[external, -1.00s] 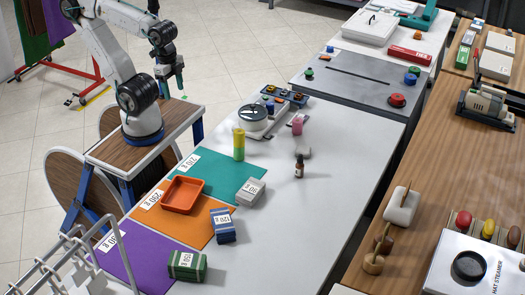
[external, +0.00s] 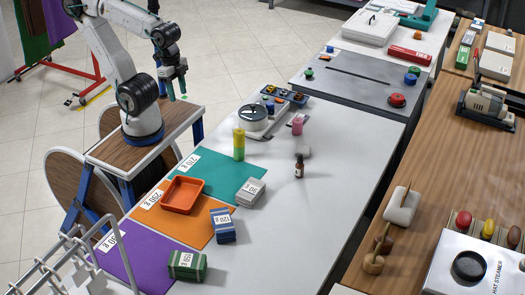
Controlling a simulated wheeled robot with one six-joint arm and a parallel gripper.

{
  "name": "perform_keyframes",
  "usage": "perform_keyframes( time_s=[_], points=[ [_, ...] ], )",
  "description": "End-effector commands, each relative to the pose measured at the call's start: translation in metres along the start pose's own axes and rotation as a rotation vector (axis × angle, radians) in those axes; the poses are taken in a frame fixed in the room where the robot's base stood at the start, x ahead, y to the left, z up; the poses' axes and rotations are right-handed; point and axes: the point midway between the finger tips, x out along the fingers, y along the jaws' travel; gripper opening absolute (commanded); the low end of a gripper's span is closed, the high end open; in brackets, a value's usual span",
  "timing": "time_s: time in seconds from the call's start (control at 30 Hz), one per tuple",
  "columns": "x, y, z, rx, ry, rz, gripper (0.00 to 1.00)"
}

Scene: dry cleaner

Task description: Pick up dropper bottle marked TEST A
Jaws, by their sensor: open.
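A small dark brown dropper bottle (external: 299,167) with a black top and a pale label stands upright on the white table. Its label is too small to read, so I cannot tell whether it is marked TEST A. My gripper (external: 182,93) is at the upper left, beyond the table's left edge. It is raised well clear of the bottle, points down, and is open and empty.
A yellow-green cylinder (external: 239,144), a pink container (external: 297,125) and a grey block (external: 303,152) stand near the bottle. The table right of the bottle is clear.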

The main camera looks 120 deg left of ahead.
Motion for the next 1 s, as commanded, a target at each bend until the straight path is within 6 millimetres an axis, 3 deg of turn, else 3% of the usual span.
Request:
perform_keyframes(
  time_s=[0.3,0.47,0.6,0.8,1.0],
  points=[
    [0.050,0.040,-0.161,-0.087,0.303,0.167,0.46],
    [0.086,0.041,-0.240,-0.197,0.475,0.174,0.46],
    [0.124,0.027,-0.297,-0.307,0.618,0.115,0.46],
    [0.188,-0.012,-0.348,-0.458,0.794,-0.074,0.46],
    [0.241,-0.055,-0.357,-0.551,0.917,-0.329,0.46]
  ],
)
